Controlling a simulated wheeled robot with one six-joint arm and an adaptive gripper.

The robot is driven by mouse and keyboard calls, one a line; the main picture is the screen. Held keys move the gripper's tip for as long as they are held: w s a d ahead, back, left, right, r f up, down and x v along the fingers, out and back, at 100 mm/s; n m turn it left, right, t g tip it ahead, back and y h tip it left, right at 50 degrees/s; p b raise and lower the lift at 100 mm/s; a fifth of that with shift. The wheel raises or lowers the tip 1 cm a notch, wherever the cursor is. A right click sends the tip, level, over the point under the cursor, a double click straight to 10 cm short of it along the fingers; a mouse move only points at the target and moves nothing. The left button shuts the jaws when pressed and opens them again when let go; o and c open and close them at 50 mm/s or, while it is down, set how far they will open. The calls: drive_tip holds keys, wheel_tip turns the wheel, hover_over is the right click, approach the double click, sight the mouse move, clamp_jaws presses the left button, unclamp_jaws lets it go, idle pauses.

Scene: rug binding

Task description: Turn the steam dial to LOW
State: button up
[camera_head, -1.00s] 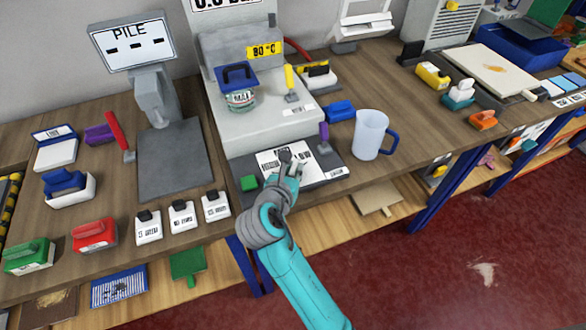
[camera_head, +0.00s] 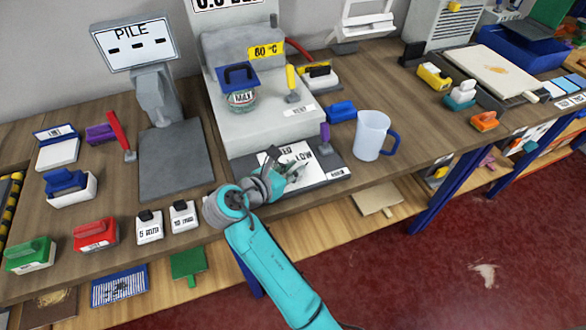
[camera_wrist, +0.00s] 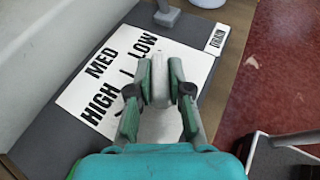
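The white steam dial card (camera_head: 314,170) lies on the dark plate at the front of the grey machine. Its MED, HIGH and LOW labels show in the wrist view on the card (camera_wrist: 88,95). A pale grey dial knob (camera_wrist: 160,84) stands between the fingers of my gripper (camera_wrist: 160,80), which appear closed against both its sides. Which label the knob points at cannot be told. In the head view my gripper (camera_head: 292,174) is low over the card, reaching in from the left, and hides the knob and part of the lettering.
A purple-handled lever (camera_head: 325,136) and a DRAIN label (camera_head: 337,173) are to the right of the card. Small labelled blocks (camera_head: 183,214) stand left of my wrist. The grey machine (camera_head: 262,128) rises behind.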

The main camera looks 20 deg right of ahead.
drive_tip(key=o, duration=0.4)
drive_tip(key=v, duration=1.2)
drive_tip(key=shift+s+f, duration=0.1)
